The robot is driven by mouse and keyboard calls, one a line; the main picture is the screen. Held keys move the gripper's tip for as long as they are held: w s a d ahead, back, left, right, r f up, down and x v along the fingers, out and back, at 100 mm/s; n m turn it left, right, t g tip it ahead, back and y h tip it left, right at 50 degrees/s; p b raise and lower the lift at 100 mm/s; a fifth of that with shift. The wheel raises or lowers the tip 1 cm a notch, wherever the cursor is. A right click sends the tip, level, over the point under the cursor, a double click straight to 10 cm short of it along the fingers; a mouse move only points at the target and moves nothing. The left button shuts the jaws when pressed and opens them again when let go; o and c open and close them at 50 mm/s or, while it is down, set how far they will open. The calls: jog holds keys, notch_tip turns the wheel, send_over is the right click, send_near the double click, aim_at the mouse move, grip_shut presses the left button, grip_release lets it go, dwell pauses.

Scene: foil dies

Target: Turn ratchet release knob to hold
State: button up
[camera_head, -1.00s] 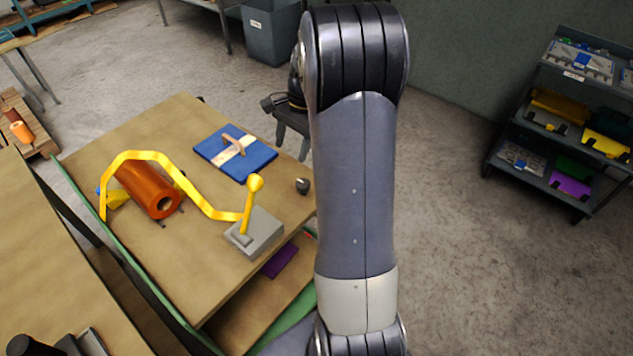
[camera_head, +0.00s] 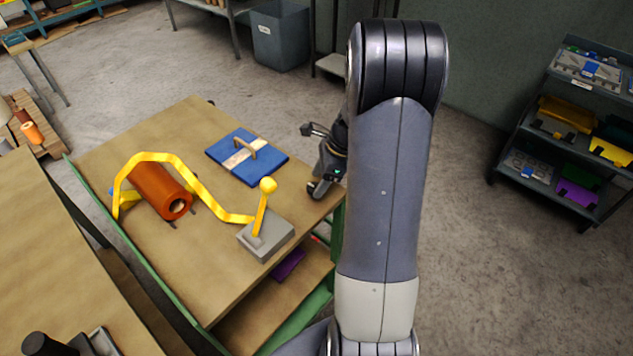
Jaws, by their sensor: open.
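A small dark knob (camera_head: 314,188), which looks like the ratchet release knob, is at the right edge of the wooden table (camera_head: 205,285). My gripper (camera_head: 324,160) is at that edge, just above and beside the knob. It is open, with dark fingers, and partly hidden behind my arm. I cannot tell whether a finger touches the knob, and its pointing direction or any marking is too small to read.
A grey block with a yellow ball-topped lever (camera_head: 266,207) stands left of the knob. A yellow strip (camera_head: 197,187) arches over an orange roll (camera_head: 160,190). A blue board (camera_head: 246,157) with a handle lies behind. A tool cart (camera_head: 575,125) stands at right.

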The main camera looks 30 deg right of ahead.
jog(key=shift+x, duration=1.05)
jog(key=c, duration=1)
